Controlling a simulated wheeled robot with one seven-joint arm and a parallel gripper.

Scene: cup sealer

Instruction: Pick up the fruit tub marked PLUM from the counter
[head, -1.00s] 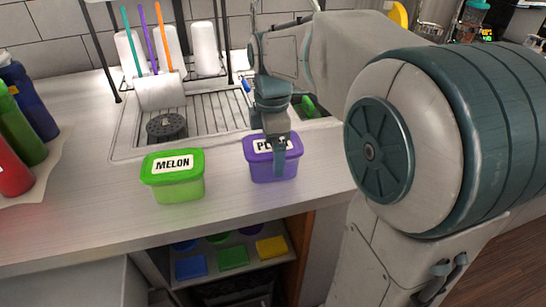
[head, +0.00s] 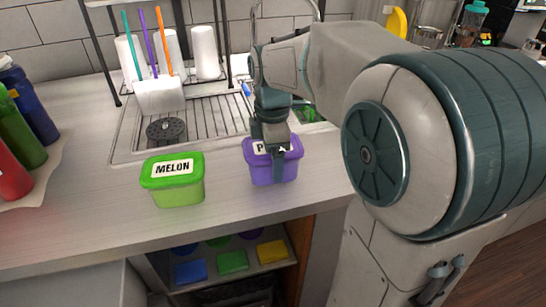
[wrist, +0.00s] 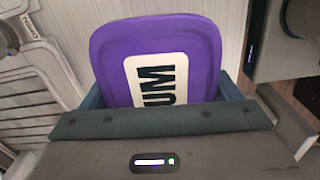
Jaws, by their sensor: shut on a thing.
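The purple tub marked PLUM (head: 257,172) stands on the counter near its front edge, its label partly hidden by my gripper in the head view. In the wrist view its purple lid (wrist: 155,32) fills the middle, with the last letters "UM" showing on the white label. My gripper (head: 277,168) points down over the tub, with a finger against its near side. In the wrist view the fingers (wrist: 160,98) show at both sides of the lid, shut on the tub. I cannot see a gap between the tub and the counter.
A green tub marked MELON (head: 173,181) stands just left of the plum tub. Behind are a sink drainer (head: 205,118) and a white holder (head: 160,95) with coloured sticks. Bottles (head: 22,130) stand at the far left. Open shelves (head: 232,268) lie below the counter.

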